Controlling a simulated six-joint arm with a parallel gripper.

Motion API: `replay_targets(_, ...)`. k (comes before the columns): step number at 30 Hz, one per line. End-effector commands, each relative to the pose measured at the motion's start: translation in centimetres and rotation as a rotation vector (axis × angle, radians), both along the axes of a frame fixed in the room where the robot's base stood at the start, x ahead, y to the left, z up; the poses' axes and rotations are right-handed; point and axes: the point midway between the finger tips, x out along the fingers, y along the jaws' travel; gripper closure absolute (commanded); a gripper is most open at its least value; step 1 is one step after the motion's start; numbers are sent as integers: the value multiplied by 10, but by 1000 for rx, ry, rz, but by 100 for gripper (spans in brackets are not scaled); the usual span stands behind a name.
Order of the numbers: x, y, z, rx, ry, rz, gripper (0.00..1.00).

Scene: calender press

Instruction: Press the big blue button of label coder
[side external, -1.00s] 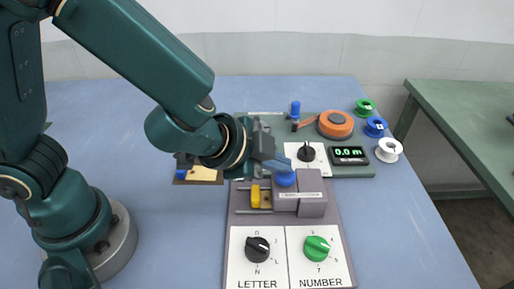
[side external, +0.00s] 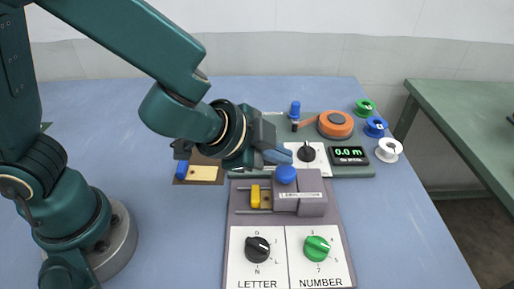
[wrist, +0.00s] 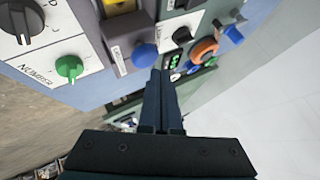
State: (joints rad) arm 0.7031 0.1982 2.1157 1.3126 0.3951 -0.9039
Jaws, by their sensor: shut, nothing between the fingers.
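The label coder is a grey-purple unit (side external: 234,207) with a black LETTER knob (side external: 257,249) and a green NUMBER knob (side external: 317,248). Its big blue button (side external: 286,174) is a round dome on top of the block (side external: 313,206). It also shows in the wrist view (wrist: 145,56). My gripper (side external: 285,157) is shut and empty, with its fingertips just behind and above the button in the side view. In the wrist view the fingertips (wrist: 160,76) lie just beside the button, and a gap seems to separate them.
Behind the coder stands a green-grey unit with a black knob (side external: 306,153), a display reading 0.0 m (side external: 350,155) and an orange reel (side external: 335,124). Green, blue and white spools (side external: 388,150) lie at right. A yellow piece (side external: 255,196) sits beside the block. The front-right table is clear.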

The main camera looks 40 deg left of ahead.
Motion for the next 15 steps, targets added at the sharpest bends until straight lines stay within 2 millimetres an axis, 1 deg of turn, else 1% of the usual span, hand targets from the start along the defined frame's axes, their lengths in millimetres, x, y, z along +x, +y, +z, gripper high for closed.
replay_targets(11, 0, 0, 2, -1, -1, -1, 100)
replay_targets(15, 1, 1, 12, -3, -5, 5, 100)
